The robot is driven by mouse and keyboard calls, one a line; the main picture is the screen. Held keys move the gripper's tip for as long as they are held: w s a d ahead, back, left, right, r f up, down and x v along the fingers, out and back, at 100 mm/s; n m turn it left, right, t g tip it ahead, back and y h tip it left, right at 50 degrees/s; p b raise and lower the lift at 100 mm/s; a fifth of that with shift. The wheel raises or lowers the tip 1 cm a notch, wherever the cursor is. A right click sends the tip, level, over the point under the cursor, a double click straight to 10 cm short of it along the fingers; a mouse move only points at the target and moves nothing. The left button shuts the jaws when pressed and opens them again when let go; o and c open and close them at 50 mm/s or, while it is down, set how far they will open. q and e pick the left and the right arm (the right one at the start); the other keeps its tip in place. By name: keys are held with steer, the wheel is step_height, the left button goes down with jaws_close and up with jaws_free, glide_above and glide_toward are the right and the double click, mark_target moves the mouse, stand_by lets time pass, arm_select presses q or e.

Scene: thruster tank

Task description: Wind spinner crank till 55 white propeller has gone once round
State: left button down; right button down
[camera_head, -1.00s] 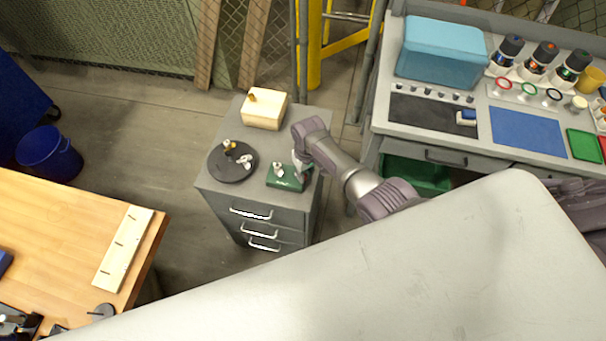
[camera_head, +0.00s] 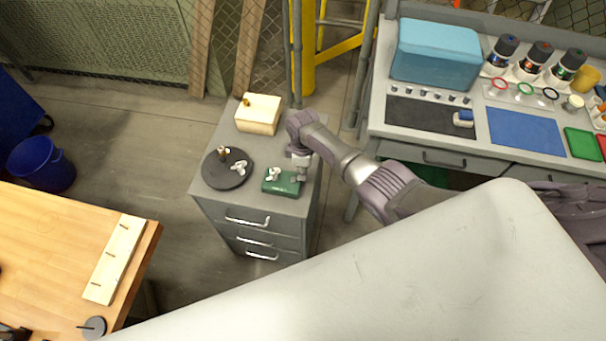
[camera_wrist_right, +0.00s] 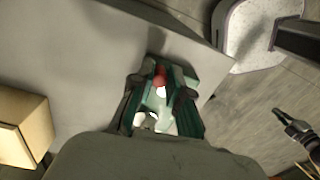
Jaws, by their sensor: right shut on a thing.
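A green spinner box (camera_head: 281,187) sits on the grey drawer cabinet, near its front right corner. A white propeller (camera_head: 273,174) is on the box; it shows partly in the right wrist view (camera_wrist_right: 150,121). No number can be read on it. My right gripper (camera_head: 299,174) is at the right side of the box. In the right wrist view its fingers (camera_wrist_right: 160,93) are around a red knob (camera_wrist_right: 159,77), apparently the crank's, and they are shut on it. The rest of the crank is hidden by the fingers. My left gripper is not in view.
A dark round disc (camera_head: 226,180) with a brass post and another white propeller lies left of the green box. A pale wooden block (camera_head: 258,115) stands behind. A workbench (camera_head: 372,122) stands close on the right, a wooden table (camera_head: 50,240) at lower left.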

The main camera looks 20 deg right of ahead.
mark_target(273, 173)
steer(key=n+b, duration=0.1)
steer(key=n, duration=0.1)
steer(key=w+n, duration=0.1)
steer(key=n, duration=0.1)
steer(key=n+b, duration=0.1)
steer(key=n, duration=0.1)
steer(key=shift+w+a+f+b, duration=0.1)
steer(key=shift+w+a+b, duration=0.1)
steer(key=shift+w+b, duration=0.15)
steer(key=n, duration=0.1)
steer(key=n+b, duration=0.1)
steer(key=n, duration=0.1)
steer(key=shift+w+a+n, duration=0.3)
steer(key=shift+w+n, duration=0.05)
steer(key=shift+n, duration=0.05)
steer(key=shift+w+a+n+b, duration=0.15)
steer(key=shift+n+b, duration=0.15)
steer(key=shift+n, duration=0.4)
steer(key=shift+w+a+n+b, duration=0.15)
steer(key=shift+n+b, duration=0.15)
steer(key=shift+n, duration=0.4)
steer(key=shift+s, duration=0.1)
steer(key=c, duration=1.1)
jaws_free()
